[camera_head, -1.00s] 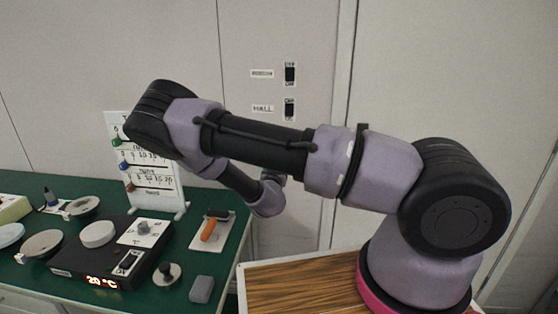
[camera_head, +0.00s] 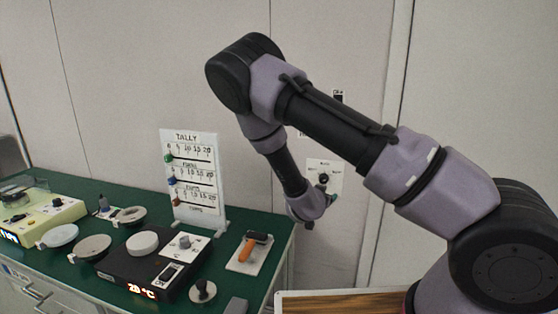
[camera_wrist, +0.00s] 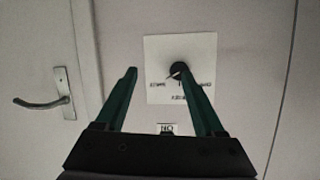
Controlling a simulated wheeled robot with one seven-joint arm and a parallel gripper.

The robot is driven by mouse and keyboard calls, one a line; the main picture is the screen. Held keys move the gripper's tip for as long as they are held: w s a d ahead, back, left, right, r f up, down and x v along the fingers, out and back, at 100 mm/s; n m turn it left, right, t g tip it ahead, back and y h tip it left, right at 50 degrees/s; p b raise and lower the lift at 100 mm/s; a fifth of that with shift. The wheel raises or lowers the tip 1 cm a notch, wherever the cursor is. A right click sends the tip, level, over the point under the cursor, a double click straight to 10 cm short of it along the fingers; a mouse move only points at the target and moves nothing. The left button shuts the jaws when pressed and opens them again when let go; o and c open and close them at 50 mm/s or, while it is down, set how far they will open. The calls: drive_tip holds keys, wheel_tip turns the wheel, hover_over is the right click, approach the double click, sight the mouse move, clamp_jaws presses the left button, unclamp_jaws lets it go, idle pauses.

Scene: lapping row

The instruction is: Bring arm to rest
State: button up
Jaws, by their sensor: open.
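My gripper (camera_wrist: 168,80) is open in the wrist view, its two green fingers apart with nothing between them except the wall behind. It faces a white wall plate with a black knob (camera_wrist: 178,70), which shows behind the right finger. In the head view my arm is raised and bent, its wrist hanging down in front of the wall, right of the green bench. There the gripper (camera_head: 330,199) is mostly hidden behind the wrist; only a small bit shows. The same knob plate (camera_head: 323,177) is just above it.
A green-topped bench (camera_head: 262,222) holds a black unit (camera_head: 150,290) reading 20 °C, a white tally board (camera_head: 195,185), an orange-handled tool (camera_head: 247,249) and several round plates. A wooden top (camera_head: 345,303) lies below the arm. A door handle (camera_wrist: 42,103) shows at left in the wrist view.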

drive_tip(key=s+r+m+g+y, duration=0.1)
drive_tip(key=s+r+g+y, duration=0.25)
drive_tip(key=r, duration=0.85)
drive_tip(key=s+r+g+y, duration=0.2)
drive_tip(key=s+r+y, duration=0.3)
drive_tip(key=r, duration=0.8)
drive_tip(key=s+d+r+n, duration=0.1)
drive_tip(key=s+d+r, duration=0.1)
drive_tip(key=s+r, duration=0.2)
drive_tip(key=s+d+r+n, duration=0.1)
drive_tip(key=s+r, duration=0.3)
drive_tip(key=s, duration=0.6)
drive_tip(key=s+d+r+n, duration=0.1)
drive_tip(key=s+d+r, duration=0.3)
drive_tip(key=s, duration=0.4)
drive_tip(key=shift+r+n, duration=0.2)
drive_tip(key=shift+n, duration=0.1)
drive_tip(key=shift+w, duration=0.1)
